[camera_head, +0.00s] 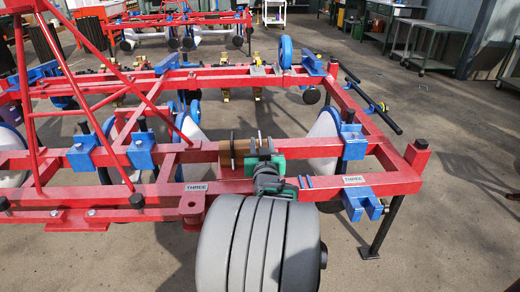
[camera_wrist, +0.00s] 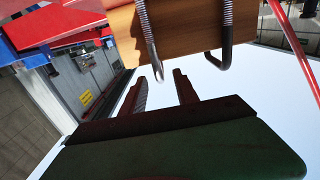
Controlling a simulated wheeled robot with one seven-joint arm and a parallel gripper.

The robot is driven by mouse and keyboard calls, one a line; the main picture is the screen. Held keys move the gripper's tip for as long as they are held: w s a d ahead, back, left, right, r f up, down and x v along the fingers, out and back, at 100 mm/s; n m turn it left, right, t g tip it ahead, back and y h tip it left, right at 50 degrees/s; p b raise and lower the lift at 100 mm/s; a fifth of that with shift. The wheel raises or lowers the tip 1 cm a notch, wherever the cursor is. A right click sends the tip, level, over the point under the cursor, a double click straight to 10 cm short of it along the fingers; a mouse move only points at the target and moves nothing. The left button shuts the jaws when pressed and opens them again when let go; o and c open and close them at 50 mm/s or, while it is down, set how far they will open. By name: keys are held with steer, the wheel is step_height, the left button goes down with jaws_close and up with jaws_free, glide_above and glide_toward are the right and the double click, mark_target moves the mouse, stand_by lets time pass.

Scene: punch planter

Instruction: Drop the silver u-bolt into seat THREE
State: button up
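A wooden block (camera_head: 240,154) sits on the red frame in the head view, with upright metal pieces at it. In the wrist view the block (camera_wrist: 185,30) carries two threaded u-bolt shapes: a brighter silver one (camera_wrist: 148,40) at left and a darker one (camera_wrist: 226,40) at right. My gripper (camera_wrist: 161,88) has its fingers apart with nothing between them, just short of the block and bolts. In the head view my gripper (camera_head: 266,164) is beside the block, its fingertips hidden. A label reading THREE (camera_head: 197,187) is on the front red beam; another, apparently also THREE (camera_head: 353,180), is farther right.
Red beams (camera_head: 120,200) with blue brackets (camera_head: 353,142) surround the block. Pale discs (camera_head: 325,135) hang below the beams. A black-tipped post (camera_head: 420,144) stands at the right corner. Concrete floor (camera_head: 460,200) is open at right. Carts (camera_head: 440,45) stand farther back.

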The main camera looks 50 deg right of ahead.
mark_target(260, 135)
steer(key=b+x, duration=0.1)
steer(key=x, duration=0.3)
steer(key=shift+w+d+r, duration=0.1)
steer(key=shift+w+d, duration=0.1)
steer(key=shift+w, duration=0.05)
jaws_close()
stand_by(1.1)
